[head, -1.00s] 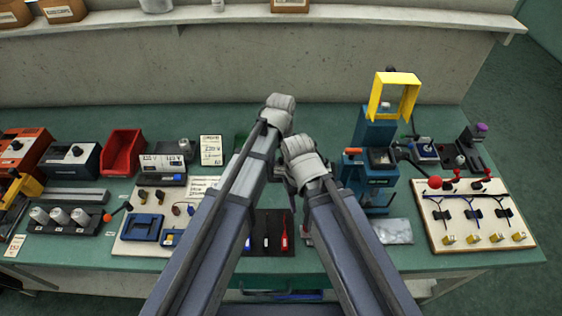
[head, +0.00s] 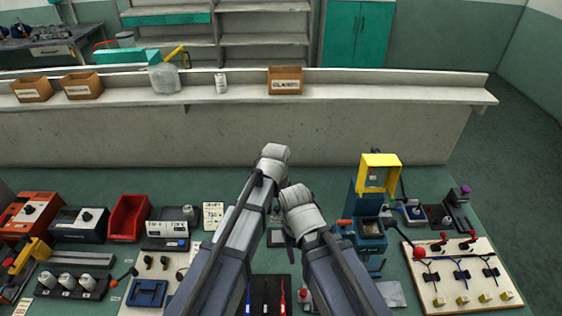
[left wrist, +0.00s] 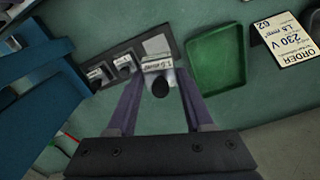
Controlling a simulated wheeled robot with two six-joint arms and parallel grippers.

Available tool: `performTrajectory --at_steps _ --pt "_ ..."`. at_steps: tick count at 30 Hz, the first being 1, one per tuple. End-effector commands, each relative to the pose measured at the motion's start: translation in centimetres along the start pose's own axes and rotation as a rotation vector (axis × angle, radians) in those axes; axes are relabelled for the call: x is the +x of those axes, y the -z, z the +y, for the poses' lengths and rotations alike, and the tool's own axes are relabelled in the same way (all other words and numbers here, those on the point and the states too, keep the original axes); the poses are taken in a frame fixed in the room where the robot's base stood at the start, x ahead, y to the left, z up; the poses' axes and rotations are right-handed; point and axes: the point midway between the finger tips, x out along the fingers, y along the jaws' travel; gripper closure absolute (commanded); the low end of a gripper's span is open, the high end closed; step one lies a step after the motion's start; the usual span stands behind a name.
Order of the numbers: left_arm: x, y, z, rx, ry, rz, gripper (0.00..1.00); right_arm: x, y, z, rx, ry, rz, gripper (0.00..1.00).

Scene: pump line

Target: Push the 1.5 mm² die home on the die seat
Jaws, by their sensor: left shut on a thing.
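My left gripper (left wrist: 160,84) is shut on a small grey die (left wrist: 158,66) with a white label that seems to read 1.5 mm² and a dark round knob. The die is at the edge of a dark rack (left wrist: 110,49); I cannot tell whether it touches the rack or hangs above it. Two other labelled dies (left wrist: 97,74) (left wrist: 124,63) sit in the rack, beside a bare grey square. The blue press (head: 369,232) with a yellow guard (head: 379,160) stands right of my arms in the head view. I cannot make out the die seat. My right gripper is hidden.
A cream board (head: 462,277) with red-knobbed parts lies to the right. A red bin (head: 129,217) and instruments stand left.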

Motion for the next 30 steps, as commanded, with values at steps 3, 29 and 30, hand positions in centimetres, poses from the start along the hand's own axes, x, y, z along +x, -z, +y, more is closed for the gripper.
performTrajectory --at_steps 3,29,30 --pt "-3.1 -0.7 -2.5 -0.03 0.001 0.0 1.0 -3.1 -0.2 0.3 0.001 0.0 0.0 0.44" --pt "-13.1 -5.3 -15.1 -0.167 0.0 0.0 1.0 -13.0 -0.8 1.2 0.007 0.002 0.0 0.5" --pt "-13.1 -5.3 -15.1 -0.167 0.0 0.0 1.0 -13.0 -0.8 1.2 0.007 0.002 0.0 0.5"
